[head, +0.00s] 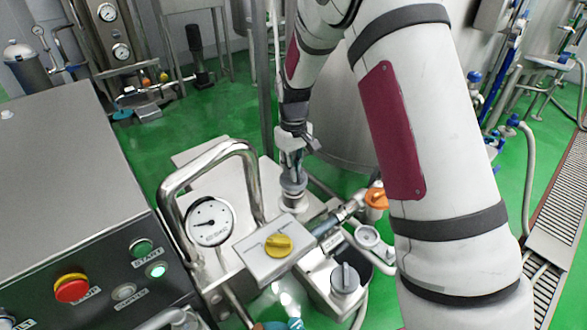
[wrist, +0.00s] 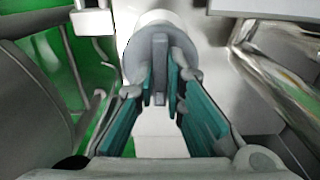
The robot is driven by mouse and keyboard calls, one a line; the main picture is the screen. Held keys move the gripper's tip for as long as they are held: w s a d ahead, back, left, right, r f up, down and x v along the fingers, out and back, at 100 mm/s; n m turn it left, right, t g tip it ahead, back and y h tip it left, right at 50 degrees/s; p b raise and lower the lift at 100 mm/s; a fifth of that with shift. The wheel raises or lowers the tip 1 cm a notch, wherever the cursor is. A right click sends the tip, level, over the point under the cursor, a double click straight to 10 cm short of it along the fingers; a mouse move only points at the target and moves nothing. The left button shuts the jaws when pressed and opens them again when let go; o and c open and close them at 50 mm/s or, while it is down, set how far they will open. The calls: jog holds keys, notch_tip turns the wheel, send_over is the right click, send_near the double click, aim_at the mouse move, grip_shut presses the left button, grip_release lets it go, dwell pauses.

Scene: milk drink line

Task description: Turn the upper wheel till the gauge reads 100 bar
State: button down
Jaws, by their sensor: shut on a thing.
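The upper wheel (head: 294,186) is a grey round knob on top of the steel block, right of the bent pipe handle. In the wrist view the wheel (wrist: 160,27) has a raised bar across it. My gripper (head: 291,168) comes down on it from above. In the wrist view the gripper (wrist: 160,88) has its teal-padded fingers on both sides of the bar, shut on it. The gauge (head: 209,223) is a round white dial inside the pipe handle. Its needle points roughly left; the numbers are too small to read. The fingers partly hide the wheel in the head view.
A yellow knob (head: 278,245) and a lower grey knob (head: 345,278) sit in front of the wheel. An orange handle (head: 376,198) and a small gauge (head: 367,236) are to its right. The bent steel pipe handle (head: 178,185) and the control panel (head: 110,285) stand to the left.

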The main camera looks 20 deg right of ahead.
jog(key=shift+m, duration=0.4)
jog(key=m, duration=0.4)
jog(key=shift+m, duration=2)
jog(key=c, duration=1.7)
grip_release()
jog(key=shift+o, duration=0.2)
jog(key=shift+r, duration=0.15)
notch_tip(320, 180, up, 12)
